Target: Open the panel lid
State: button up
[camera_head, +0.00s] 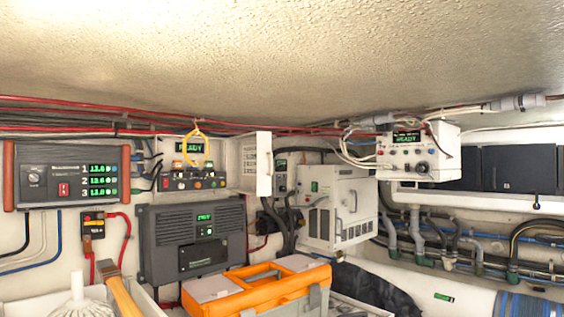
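A white control panel (193,184) with a lit green display, knobs and coloured buttons is on the back wall, left of centre. A white lid (249,164) with a small handle stands out from its right side, swung away from the panel face, so the controls show. A yellow loop (194,148) hangs in front of the panel's upper part. My gripper is not in this view.
A white cabinet (340,208) with a handle is right of the lid. An orange toolbox (255,290) sits below. A dark charger (192,243) is under the panel. Red cables run along the ceiling edge. Pipes and hoses line the right wall.

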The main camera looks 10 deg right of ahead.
aim_at(249, 156)
jog(key=z, duration=0.6)
jog(key=i, duration=1.25)
jog(key=u, duration=0.25)
